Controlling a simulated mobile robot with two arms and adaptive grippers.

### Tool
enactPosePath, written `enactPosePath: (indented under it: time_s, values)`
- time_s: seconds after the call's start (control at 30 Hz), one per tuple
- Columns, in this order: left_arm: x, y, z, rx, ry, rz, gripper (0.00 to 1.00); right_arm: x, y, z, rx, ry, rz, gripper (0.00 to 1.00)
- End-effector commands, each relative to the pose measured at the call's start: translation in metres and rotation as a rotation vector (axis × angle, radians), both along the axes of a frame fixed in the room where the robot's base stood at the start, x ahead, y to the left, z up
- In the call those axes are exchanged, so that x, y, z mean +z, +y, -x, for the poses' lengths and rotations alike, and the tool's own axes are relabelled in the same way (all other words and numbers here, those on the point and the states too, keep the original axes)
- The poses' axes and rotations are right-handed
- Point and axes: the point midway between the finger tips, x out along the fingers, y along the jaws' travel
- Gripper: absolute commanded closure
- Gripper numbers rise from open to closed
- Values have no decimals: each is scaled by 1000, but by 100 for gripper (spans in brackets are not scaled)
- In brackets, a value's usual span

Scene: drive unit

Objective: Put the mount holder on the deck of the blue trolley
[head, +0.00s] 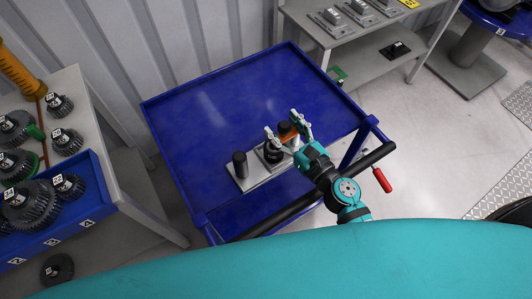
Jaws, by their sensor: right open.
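The mount holder (255,180) is a light grey plate with dark upright cylinders and an orange-topped piece. It rests on the deck of the blue trolley (205,120), towards the side nearest me. My right gripper (284,127) reaches in from the lower right over the right end of the holder. Its fingers are apart, one on each side of the orange-topped piece in the picture. Whether they touch it, I cannot tell. The gripper hides part of the holder's right end. My left gripper is not in view.
The trolley has a raised rim and a dark handle bar (290,207) on the near side. A red-handled tool (382,180) hangs by it. A bench with gears and a blue bin (70,225) stands left. A grey shelf table (330,38) stands behind. The deck's far part is clear.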

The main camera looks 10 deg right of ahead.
Motion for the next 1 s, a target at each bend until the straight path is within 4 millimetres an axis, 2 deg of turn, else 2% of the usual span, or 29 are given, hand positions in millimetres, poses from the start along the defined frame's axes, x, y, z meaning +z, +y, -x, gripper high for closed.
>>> enactPosePath:
  time_s: [0.23,0.7,1.0]
  values:
    - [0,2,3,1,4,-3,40,-1,1,-1,0,1,0,41]
    - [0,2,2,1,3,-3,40,-1,0,-1,0,1,0,100]
    - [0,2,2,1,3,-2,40,3,1,-2,1,-5,-5,100]
